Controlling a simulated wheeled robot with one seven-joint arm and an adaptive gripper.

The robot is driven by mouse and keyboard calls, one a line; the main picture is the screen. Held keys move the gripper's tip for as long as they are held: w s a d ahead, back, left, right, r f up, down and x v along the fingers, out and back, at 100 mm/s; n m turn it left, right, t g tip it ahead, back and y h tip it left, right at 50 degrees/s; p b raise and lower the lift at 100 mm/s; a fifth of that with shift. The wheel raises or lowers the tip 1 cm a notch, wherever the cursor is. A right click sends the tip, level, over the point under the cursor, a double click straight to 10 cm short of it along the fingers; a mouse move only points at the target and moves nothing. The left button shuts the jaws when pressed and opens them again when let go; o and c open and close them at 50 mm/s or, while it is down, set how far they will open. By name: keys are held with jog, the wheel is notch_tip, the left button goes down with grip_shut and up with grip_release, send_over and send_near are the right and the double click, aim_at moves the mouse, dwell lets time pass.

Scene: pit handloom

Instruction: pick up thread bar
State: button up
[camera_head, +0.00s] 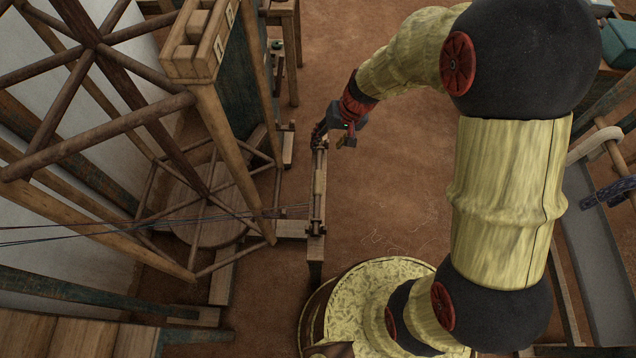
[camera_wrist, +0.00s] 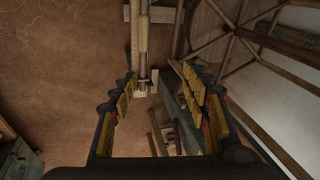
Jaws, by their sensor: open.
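A slim wooden bar that looks like the thread bar (camera_head: 318,195) lies along a narrow wooden stand. In the wrist view the bar (camera_wrist: 142,38) runs down from the top edge, ahead of the fingers and left of the middle. My gripper (camera_head: 323,130) is near the far end of the stand in the head view. In the wrist view my gripper (camera_wrist: 158,82) is open, its fingers spread wide with nothing between them. I cannot tell the height gap between fingers and bar. Part of the gripper is hidden by my wrist in the head view.
A large spoked wooden wheel frame (camera_head: 95,110) and a wooden post frame (camera_head: 215,75) crowd the left. Dark threads (camera_head: 130,226) stretch from the left edge to the stand. A bench (camera_head: 75,335) is at bottom left. Brown floor (camera_head: 395,180) right of the stand is clear.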

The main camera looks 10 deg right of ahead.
notch_tip(320, 180, down, 10)
jog(key=w+g, duration=0.1)
jog(key=m, duration=0.1)
send_over(319, 181)
jog(key=d, duration=0.2)
notch_tip(319, 181, down, 10)
jog(key=b+x, duration=0.1)
jog(key=x, duration=0.1)
jog(key=b+x, duration=0.1)
jog(key=x, duration=0.3)
jog(key=shift+s+a+b, duration=0.15)
jog(key=shift+s+b, duration=0.1)
jog(key=shift+b, duration=0.15)
jog(key=shift+r, duration=0.1)
jog(key=c, duration=0.3)
grip_shut()
